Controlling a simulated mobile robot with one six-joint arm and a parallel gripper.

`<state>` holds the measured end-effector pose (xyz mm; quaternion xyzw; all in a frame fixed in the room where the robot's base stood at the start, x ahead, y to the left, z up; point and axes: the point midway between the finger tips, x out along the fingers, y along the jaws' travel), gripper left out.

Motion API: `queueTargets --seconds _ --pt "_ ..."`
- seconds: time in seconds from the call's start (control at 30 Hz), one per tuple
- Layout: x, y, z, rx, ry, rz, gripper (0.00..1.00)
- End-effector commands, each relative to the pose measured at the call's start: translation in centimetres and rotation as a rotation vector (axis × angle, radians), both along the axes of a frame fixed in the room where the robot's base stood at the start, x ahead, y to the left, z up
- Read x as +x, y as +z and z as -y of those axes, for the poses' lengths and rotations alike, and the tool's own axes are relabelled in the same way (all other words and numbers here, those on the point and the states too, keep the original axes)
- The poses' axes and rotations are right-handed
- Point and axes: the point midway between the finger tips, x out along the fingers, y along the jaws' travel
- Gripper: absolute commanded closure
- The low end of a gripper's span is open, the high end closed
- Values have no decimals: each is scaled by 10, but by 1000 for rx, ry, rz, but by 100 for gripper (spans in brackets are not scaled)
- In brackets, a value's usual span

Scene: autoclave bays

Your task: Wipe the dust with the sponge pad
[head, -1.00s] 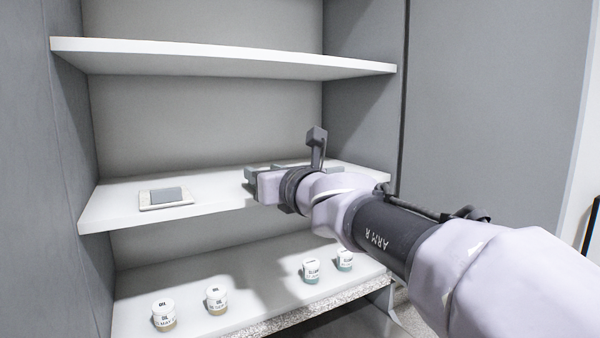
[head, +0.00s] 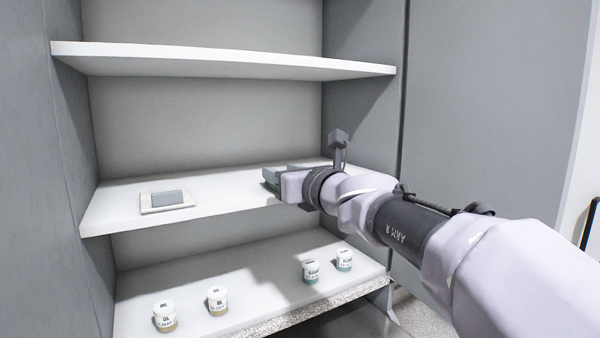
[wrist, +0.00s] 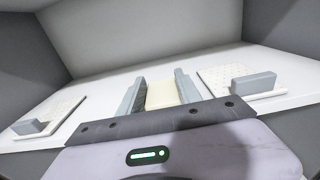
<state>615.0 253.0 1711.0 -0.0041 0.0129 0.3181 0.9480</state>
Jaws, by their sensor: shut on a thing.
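My gripper (wrist: 160,92) is shut on a cream block, seemingly the sponge pad (wrist: 163,95), which lies between its two grey fingers in the wrist view. In the head view my gripper (head: 277,180) is over the right part of the middle shelf (head: 235,192), and the pad is not clearly visible there. I cannot tell whether the pad touches the shelf. I cannot make out a distinct dust patch.
A pale board with a grey block (head: 167,199) lies left on the middle shelf. The wrist view shows a second speckled board (wrist: 215,82) with a grey block on the right. An upper shelf (head: 220,63) overhangs. Several jars (head: 217,299) stand below. The shelf between left board and gripper is clear.

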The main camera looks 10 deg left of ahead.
Motion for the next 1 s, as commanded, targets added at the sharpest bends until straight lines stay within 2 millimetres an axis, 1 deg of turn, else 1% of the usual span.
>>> queueTargets --seconds 0.1,0.27,0.53,0.83,1.0 --pt "7 -1 10 -2 -3 -1 97" --pt "10 -2 15 -2 -2 -1 97" --pt "12 -2 13 -3 -2 -2 97" --pt "30 -2 1 -2 -1 -2 97" --pt "32 -3 0 -2 -1 -3 97"
